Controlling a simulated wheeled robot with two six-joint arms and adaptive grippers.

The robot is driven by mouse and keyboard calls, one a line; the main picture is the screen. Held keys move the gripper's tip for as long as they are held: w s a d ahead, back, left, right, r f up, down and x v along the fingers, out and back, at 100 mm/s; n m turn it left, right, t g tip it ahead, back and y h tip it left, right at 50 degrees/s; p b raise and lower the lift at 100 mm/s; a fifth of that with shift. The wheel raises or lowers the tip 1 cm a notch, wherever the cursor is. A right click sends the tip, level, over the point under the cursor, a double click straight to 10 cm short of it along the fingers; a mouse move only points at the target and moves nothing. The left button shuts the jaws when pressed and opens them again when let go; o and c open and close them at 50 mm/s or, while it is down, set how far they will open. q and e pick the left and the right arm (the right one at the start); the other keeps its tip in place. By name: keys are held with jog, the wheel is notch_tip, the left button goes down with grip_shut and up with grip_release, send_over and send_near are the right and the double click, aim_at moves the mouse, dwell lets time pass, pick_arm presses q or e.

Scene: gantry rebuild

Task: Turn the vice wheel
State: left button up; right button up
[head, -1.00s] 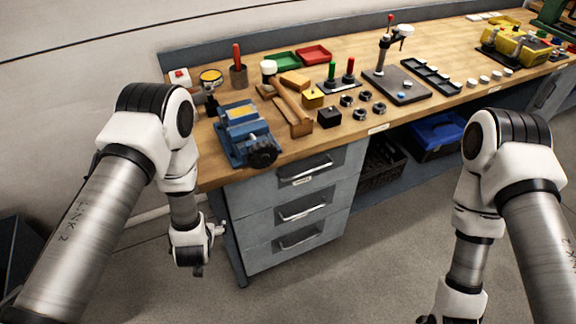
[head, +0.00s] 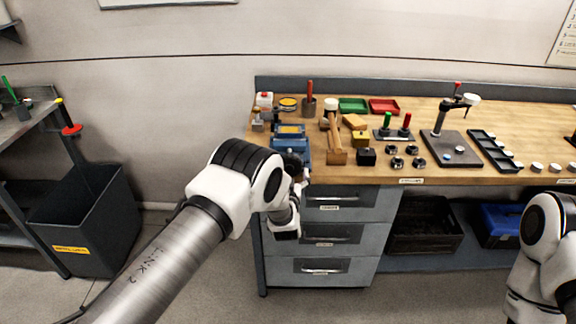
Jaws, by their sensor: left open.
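The blue vice (head: 291,131) stands at the left front of the wooden workbench. Its dark wheel (head: 292,160) faces the bench's front edge and is partly covered by my left arm. My left gripper (head: 304,178) is just in front of and slightly below the wheel, at the bench's front edge. It is small in the picture and partly hidden by my own wrist; it is open, and I cannot tell whether it touches the wheel. My right arm shows at the lower right, but its gripper is out of the picture.
A dark bin (head: 90,225) stands on the floor at the left, with free floor between.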

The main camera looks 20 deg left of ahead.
pick_arm(q)
jog(key=w, duration=0.3)
jog(key=shift+r, duration=0.35)
jog(key=shift+w+a+f, duration=0.15)
jog(key=shift+a+f, duration=0.05)
jog(key=shift+a, duration=0.1)
jog(key=shift+d, duration=0.1)
jog(key=c, duration=0.9)
jog(key=shift+c, duration=0.2)
pick_arm(e)
jog(key=shift+s+d+r, duration=0.15)
jog(key=shift+d+r, duration=0.05)
jog(key=shift+r, duration=0.1)
jog(key=shift+f, duration=0.1)
